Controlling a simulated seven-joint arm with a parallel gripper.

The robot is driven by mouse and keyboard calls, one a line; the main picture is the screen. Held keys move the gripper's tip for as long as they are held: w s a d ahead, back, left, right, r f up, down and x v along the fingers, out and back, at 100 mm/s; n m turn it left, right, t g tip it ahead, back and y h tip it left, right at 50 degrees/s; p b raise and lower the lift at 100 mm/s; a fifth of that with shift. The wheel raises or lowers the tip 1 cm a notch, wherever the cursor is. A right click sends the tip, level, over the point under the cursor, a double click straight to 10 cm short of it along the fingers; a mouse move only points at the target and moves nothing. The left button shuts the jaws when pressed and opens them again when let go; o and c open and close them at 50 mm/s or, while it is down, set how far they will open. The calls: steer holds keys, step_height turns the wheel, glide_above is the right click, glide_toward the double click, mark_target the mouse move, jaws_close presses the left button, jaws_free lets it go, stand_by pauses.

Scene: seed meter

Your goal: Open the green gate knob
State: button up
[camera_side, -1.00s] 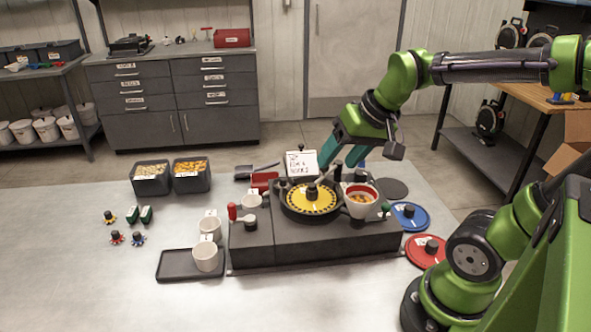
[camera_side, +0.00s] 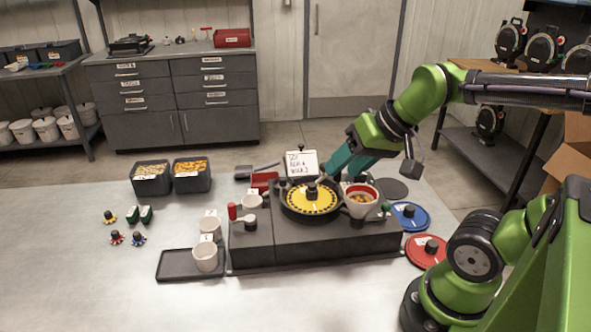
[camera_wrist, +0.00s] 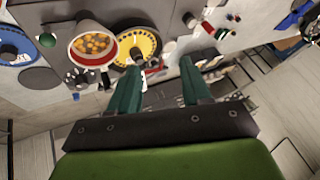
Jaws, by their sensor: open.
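The green gate knob (camera_side: 385,207) is a small green ball at the right side of the hopper (camera_side: 360,204), low by the meter base. In the wrist view the green knob (camera_wrist: 47,40) shows at the upper left, beside the hopper (camera_wrist: 93,45) holding orange seeds. My gripper (camera_side: 328,172) is behind the machine, with teal fingers slanting down and left toward the yellow seed plate (camera_side: 310,201). In the wrist view my gripper (camera_wrist: 160,64) has its two fingers wide apart with nothing between them. The knob lies well left of both fingers there, apart from them.
A sign card (camera_side: 301,164) stands behind the plate, near my fingers. Blue (camera_side: 411,213) and red (camera_side: 428,248) discs lie right of the base. A red-handled crank (camera_side: 233,212), white cups (camera_side: 206,257) and seed bins (camera_side: 151,178) are to the left. The front table is clear.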

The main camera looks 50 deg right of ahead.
mark_target(388, 204)
steer(key=s+d+m+g+h, duration=0.1)
steer(key=d+m+g, duration=0.1)
steer(key=d+m, duration=0.6)
steer(key=s+d+r+m+g+y, duration=0.3)
steer(key=s+d+m+y, duration=0.1)
steer(key=s+d+m, duration=0.5)
steer(key=shift+m, duration=0.6)
steer(key=x, duration=0.5)
steer(key=w+x, duration=0.1)
steer(key=x, duration=1)
steer(key=shift+w+d+f, duration=0.15)
steer(key=shift+w+f, duration=0.15)
steer(key=shift+w, duration=0.1)
jaws_close()
